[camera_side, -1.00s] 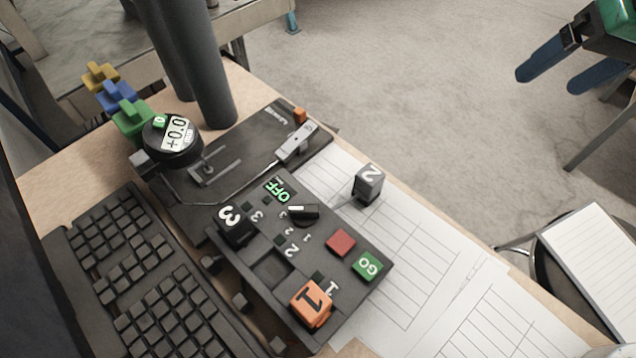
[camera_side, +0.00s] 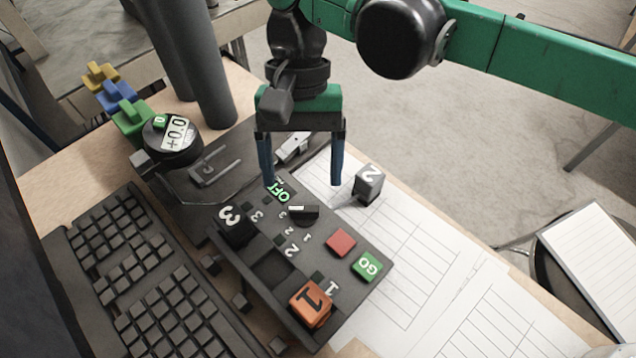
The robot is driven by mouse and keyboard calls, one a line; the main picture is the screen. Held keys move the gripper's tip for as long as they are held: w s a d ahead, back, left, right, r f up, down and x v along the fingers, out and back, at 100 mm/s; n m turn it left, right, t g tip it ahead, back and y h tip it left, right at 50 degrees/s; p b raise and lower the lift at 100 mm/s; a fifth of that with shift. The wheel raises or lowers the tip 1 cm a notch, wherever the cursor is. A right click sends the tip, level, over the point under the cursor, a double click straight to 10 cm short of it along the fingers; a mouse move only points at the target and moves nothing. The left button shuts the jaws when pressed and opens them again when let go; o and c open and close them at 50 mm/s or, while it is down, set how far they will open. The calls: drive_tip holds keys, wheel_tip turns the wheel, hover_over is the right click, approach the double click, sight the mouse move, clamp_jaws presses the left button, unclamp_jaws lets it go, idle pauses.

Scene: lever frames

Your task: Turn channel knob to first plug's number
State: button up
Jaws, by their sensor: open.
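The dark control box (camera_side: 345,298) stands on the desk. Its black channel knob (camera_side: 303,215) has a white pointer line on the left side, among small numbers 1, 2 and 3. An orange plug marked 1 (camera_side: 310,303) sits at the box's near end, and a black plug marked 3 (camera_side: 235,225) at its far left; the slot between them is empty. A dark grey plug marked 2 (camera_side: 369,184) lies off the box on the paper. My gripper (camera_side: 303,184) is open and empty, fingers pointing down, above and just behind the knob.
A red button (camera_side: 341,242) and a green GO button (camera_side: 367,265) are on the box, with a lit green OFF sign. A round gauge (camera_side: 172,138) and a metal lever (camera_side: 293,147) stand behind. A keyboard (camera_side: 150,280) lies left; paper sheets (camera_side: 420,275) lie right.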

sight(304, 209)
drive_tip(key=shift+x, duration=2.4)
clamp_jaws()
